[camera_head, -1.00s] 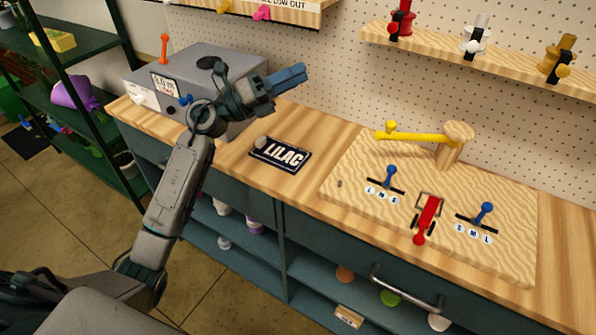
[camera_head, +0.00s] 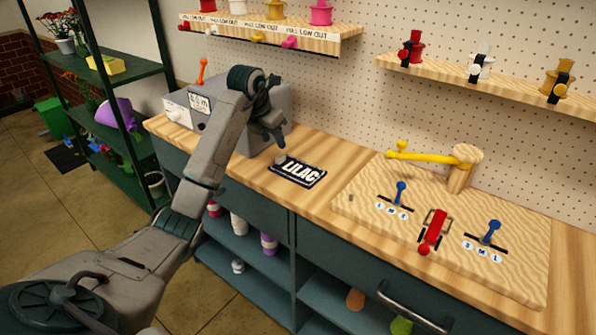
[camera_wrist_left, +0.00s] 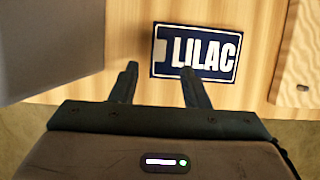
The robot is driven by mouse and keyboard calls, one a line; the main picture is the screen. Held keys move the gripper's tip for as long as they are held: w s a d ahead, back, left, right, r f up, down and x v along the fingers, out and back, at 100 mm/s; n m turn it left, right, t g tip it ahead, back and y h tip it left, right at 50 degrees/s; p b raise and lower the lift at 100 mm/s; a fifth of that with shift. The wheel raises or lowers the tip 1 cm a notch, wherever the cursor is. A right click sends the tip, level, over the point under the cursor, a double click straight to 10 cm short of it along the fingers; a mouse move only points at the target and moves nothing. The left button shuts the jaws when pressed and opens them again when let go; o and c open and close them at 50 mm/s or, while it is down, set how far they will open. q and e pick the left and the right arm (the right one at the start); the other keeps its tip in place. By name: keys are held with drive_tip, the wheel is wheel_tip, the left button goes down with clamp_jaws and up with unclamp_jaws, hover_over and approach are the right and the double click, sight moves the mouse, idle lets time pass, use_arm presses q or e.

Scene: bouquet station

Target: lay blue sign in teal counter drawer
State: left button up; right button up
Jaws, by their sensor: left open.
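The blue sign (camera_head: 298,172), dark blue with white letters reading LILAC, lies flat on the wooden counter top near its front edge. It also shows in the left wrist view (camera_wrist_left: 195,74), just ahead of the fingertips. My left gripper (camera_head: 281,148) points down beside the sign's far left end; in the left wrist view its two fingers (camera_wrist_left: 158,72) are apart with nothing between them. The teal counter drawer (camera_head: 390,290) with a metal bar handle (camera_head: 412,308) is at the lower right and looks shut. My right gripper is not in view.
A grey machine (camera_head: 262,112) stands left of the sign, behind my left arm. A wooden board (camera_head: 440,235) with blue levers, a red lever and a yellow arm lies to the right. Open teal shelves (camera_head: 245,250) with spools are below the counter.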

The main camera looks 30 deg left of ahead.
sight(280, 155)
use_arm(q)
drive_tip(key=shift+x, duration=0.85)
drive_tip(key=shift+w+f, duration=0.1)
drive_tip(key=shift+f, duration=0.05)
drive_tip(key=p+x, duration=0.1)
drive_tip(key=x, duration=0.3)
drive_tip(key=shift+f+p, duration=0.15)
drive_tip(key=shift+p, duration=0.25)
drive_tip(key=shift+w+f, duration=0.2)
drive_tip(key=shift+f, duration=0.1)
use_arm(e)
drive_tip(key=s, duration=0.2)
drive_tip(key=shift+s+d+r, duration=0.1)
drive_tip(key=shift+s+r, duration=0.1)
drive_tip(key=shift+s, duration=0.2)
use_arm(q)
drive_tip(key=shift+c, duration=0.2)
clamp_jaws()
